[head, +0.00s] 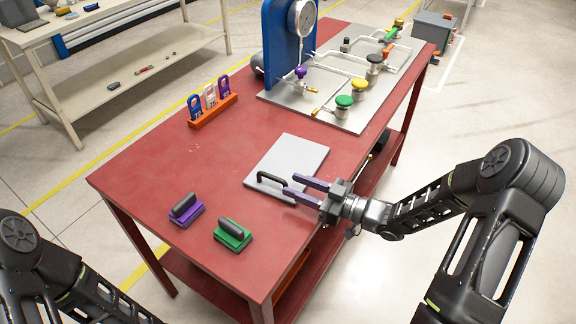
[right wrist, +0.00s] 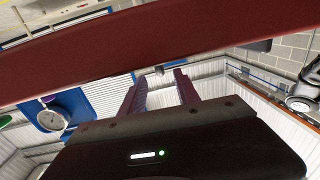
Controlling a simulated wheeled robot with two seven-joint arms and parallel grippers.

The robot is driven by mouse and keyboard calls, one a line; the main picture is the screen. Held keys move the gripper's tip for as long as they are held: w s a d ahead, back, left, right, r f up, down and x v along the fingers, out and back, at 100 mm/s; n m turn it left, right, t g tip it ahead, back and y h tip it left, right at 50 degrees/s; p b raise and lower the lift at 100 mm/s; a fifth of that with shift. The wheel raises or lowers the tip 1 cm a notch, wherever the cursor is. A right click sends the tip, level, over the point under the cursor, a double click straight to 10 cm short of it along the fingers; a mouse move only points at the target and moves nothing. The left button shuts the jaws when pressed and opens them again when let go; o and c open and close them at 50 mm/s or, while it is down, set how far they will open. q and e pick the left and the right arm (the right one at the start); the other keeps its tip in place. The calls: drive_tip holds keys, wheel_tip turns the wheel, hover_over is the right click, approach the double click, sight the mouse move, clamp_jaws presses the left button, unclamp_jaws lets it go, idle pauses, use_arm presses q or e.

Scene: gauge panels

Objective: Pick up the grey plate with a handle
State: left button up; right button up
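The grey plate (head: 301,152) lies flat on the red table in the head view. Its black bar handle (head: 270,180) stands along its near edge. My right gripper (head: 289,184) reaches in from the right, with its purple fingers apart and their tips close to the right end of the handle. I cannot tell whether they touch it or straddle it. In the right wrist view the two fingers (right wrist: 160,88) are also spread with nothing seen between them, and the plate does not show. My left gripper is outside the head view.
On the red table (head: 135,180) are a purple block with a handle (head: 186,211), a green one (head: 233,234), an orange rack of padlock-shaped tags (head: 213,110), and a valve panel (head: 335,112) with a blue gauge stand (head: 280,45). The table's left part is clear.

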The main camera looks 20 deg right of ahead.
sight(280, 179)
drive_tip(key=p+x, duration=0.2)
drive_tip(key=x, duration=0.2)
drive_tip(key=shift+w+a, duration=0.2)
drive_tip(key=shift+a, duration=0.1)
drive_tip(key=shift+w+a+f, duration=0.1)
drive_tip(key=shift+w+a, duration=0.1)
drive_tip(key=shift+w, duration=0.05)
clamp_jaws()
idle(0.3)
idle(1.1)
